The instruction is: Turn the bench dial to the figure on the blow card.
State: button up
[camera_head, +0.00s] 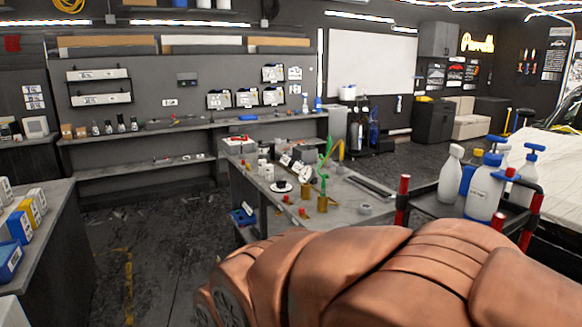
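On the middle workbench (345,198) lies a small white round piece with a dark centre (280,187); it may be the dial, but it is too small to read any marks. Small black-and-white items (291,164) stand behind it, and I cannot tell whether one is the blow card. No figure is legible. A large copper-coloured form, seemingly part of my own arm, fills the lower right and hides the near side of the bench. My gripper is not in view.
A cart at the right holds white spray bottles (485,190) between red-capped posts (403,192). A side counter (50,235) with small boxes stands at the left. Long shelves (140,170) line the back wall. Dark floor (155,235) is open between the left counter and the middle bench.

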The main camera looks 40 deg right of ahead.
aim_at(282, 184)
jog(key=z, duration=0.6)
jog(key=i, duration=0.8)
jog(key=z, duration=0.8)
jog(key=i, duration=0.65)
jog(key=u, duration=0.55)
jog(key=i, duration=1.1)
jog(key=u, duration=0.05)
